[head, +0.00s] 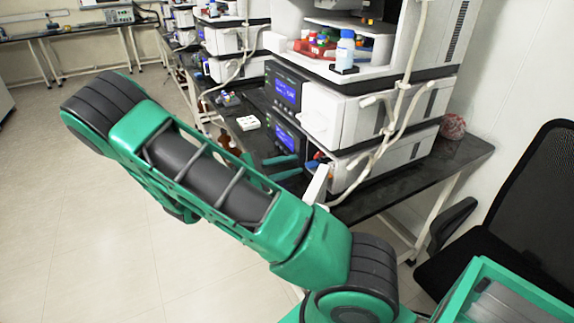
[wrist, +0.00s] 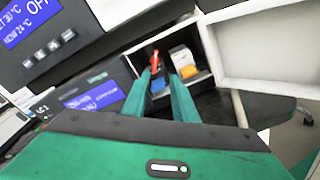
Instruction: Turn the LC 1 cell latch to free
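In the wrist view, a small red lever (wrist: 155,59), which looks like the cell latch, stands upright in an open compartment of the lower unit, LC 1. The "LC 1" label (wrist: 41,109) is at the left of that unit. My gripper (wrist: 161,76) points into the compartment with its two green fingers apart. The red lever is at the left fingertip; I cannot tell whether they touch. The gap between the fingers shows no held thing. In the head view my gripper is partly hidden behind my arm.
The compartment also holds a white box (wrist: 182,56), an orange piece (wrist: 187,72) and a blue piece (wrist: 158,85). A white door (wrist: 262,45) stands at the right. White tubing (head: 390,130) hangs beside the units. A chair (head: 520,200) stands at the right.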

